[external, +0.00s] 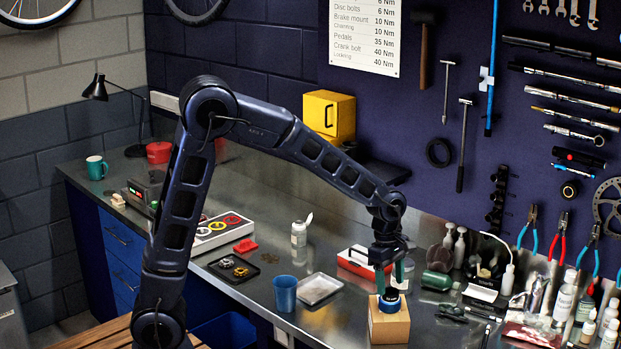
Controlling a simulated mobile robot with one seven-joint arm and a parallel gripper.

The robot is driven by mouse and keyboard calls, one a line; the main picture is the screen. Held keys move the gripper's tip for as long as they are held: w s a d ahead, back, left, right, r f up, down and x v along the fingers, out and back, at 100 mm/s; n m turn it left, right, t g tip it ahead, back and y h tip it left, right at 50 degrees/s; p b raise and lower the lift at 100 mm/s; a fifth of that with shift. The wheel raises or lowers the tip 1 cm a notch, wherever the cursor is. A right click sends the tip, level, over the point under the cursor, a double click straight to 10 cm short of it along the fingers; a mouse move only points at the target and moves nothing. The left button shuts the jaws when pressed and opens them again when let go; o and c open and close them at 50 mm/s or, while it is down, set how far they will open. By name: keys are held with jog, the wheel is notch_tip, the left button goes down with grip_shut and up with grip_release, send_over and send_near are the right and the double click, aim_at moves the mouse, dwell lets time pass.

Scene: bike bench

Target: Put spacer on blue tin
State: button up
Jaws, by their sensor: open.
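A small round blue tin (388,306) sits on top of a light wooden block (389,327) near the front edge of the bench. A small pale piece (391,295) shows at the top of the tin, between the fingers; it may be the spacer, but it is too small to tell. My gripper (392,283) points down right above the tin, with green-tipped fingers open around that spot. The fingers partly hide the tin's top, and I cannot tell whether they touch anything.
A blue cup (285,293) and a metal tray (320,289) stand left of the block. A red and white case (356,262) lies behind it. Bottles (564,300) and tools crowd the right side. A black tray (234,268) with small parts lies farther left.

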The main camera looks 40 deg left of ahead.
notch_tip(320, 180, up, 10)
jog(key=a, duration=0.2)
jog(key=s+a+r+m+t, duration=0.1)
jog(key=s+a+r+m, duration=0.3)
jog(key=a, duration=0.4)
jog(key=s+a+r+m+t, duration=0.1)
jog(key=s+a+r+m, duration=0.1)
jog(key=s+a+m, duration=0.5)
jog(key=s+a+f+m+t+y, duration=0.1)
jog(key=s+a+f+m+t, duration=0.1)
jog(key=s+a+m, duration=0.5)
jog(key=s+a, duration=0.6)
jog(key=s, duration=0.2)
jog(key=shift+s+a+t+y, duration=0.3)
jog(key=shift+s+y, duration=0.05)
jog(key=shift+y, duration=0.05)
